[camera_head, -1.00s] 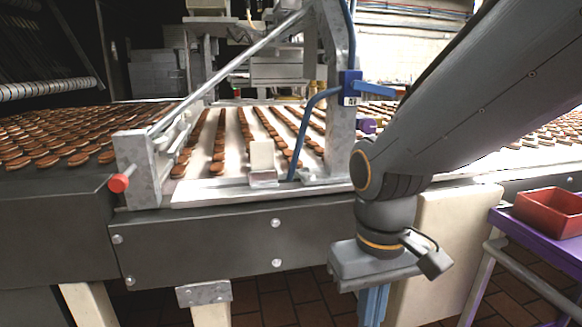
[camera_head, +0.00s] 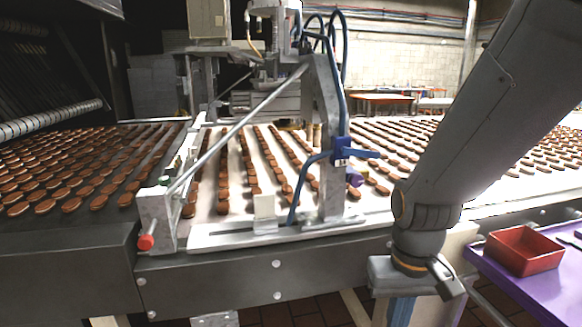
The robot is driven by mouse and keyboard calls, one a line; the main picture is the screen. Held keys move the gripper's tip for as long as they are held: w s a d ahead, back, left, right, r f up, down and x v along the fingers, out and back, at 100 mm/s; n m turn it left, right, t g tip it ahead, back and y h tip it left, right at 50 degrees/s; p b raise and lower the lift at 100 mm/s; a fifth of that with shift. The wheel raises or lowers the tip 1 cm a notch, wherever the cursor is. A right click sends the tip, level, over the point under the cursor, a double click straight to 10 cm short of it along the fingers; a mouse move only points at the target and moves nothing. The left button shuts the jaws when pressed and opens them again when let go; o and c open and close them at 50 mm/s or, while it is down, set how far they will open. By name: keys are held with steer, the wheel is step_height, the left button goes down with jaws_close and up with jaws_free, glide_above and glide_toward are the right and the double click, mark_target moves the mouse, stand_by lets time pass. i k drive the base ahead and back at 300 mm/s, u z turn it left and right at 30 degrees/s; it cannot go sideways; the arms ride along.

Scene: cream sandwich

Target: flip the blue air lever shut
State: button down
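The blue air lever (camera_head: 364,154) sticks out to the right from a blue valve block (camera_head: 342,150) on the grey upright of the frame over the conveyor. It lies nearly level, sloping slightly down to the right. A blue hose runs from the block down to the left. My gripper (camera_head: 400,309) hangs pointing down at the lower right, below and right of the lever and well apart from it. Its fingertips are cut off by the bottom edge, so its opening is hidden. Nothing touches the lever.
Rows of brown biscuits (camera_head: 262,158) lie on the conveyor. A diagonal rod and a red knob (camera_head: 146,242) are on the frame's left side. A red bin (camera_head: 523,250) stands on a purple table (camera_head: 556,290) at the right. My arm covers part of the right side.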

mark_target(363, 154)
steer(key=z, duration=1)
steer(key=k, duration=0.55)
steer(key=u, duration=0.3)
